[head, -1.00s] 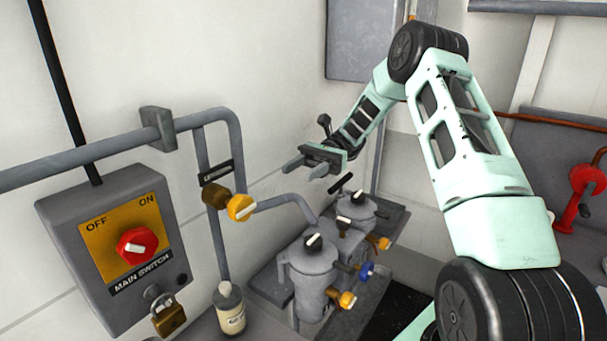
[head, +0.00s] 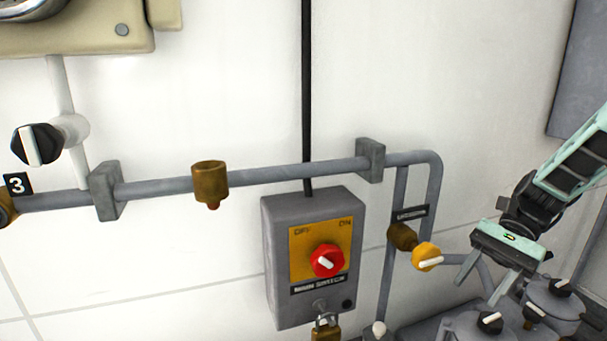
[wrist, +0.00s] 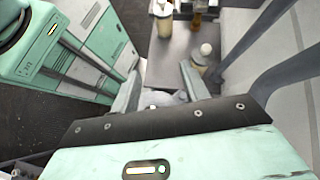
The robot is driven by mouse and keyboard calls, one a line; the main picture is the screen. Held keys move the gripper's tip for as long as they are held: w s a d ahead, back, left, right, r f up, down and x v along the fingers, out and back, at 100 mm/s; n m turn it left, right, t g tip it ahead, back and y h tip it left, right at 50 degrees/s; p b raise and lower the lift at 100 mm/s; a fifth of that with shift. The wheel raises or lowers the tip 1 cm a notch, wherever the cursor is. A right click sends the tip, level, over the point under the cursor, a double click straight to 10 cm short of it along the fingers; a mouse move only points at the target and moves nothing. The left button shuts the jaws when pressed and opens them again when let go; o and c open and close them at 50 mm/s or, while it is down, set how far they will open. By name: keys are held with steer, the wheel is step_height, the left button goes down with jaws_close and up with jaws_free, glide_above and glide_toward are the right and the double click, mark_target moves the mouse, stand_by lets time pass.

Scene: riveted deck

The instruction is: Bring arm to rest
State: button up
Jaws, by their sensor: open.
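My gripper (head: 483,281) is at the right of the head view, with its two grey fingers spread apart and nothing between them. It is in front of the wall, above the grey pump units and right of the yellow valve knob. My mint-green arm comes in from the right edge, and most of it is outside the head view. In the wrist view my gripper (wrist: 163,88) points toward a grey surface with bottles on it, its fingers apart and empty.
The main switch box (head: 308,262) with a red knob and the yellow valve knob (head: 427,256) are left of my gripper. Grey pump units (head: 552,301) stand close below it. A pipe (head: 270,174) runs along the wall. A white bottle (wrist: 163,18) stands in the wrist view.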

steer(key=s+n+t+h, duration=0.1)
steer(key=h, duration=0.1)
steer(key=s+f+n+t+h, duration=0.1)
steer(key=s+n+h, duration=0.1)
steer(key=s+f+n+t+h, duration=0.1)
steer(key=s+n+h, duration=0.1)
steer(key=shift+d+h, duration=0.3)
steer(key=shift+d, duration=0.05)
steer(key=s+a+r+n+t+h+b, duration=0.1)
steer(key=s+a+r+n+t, duration=0.1)
steer(key=s+a+n, duration=1.1)
steer(key=s+a, duration=0.1)
steer(key=a, duration=0.4)
steer(key=shift+s+r+n+h, duration=0.3)
steer(key=shift+n+h, duration=0.1)
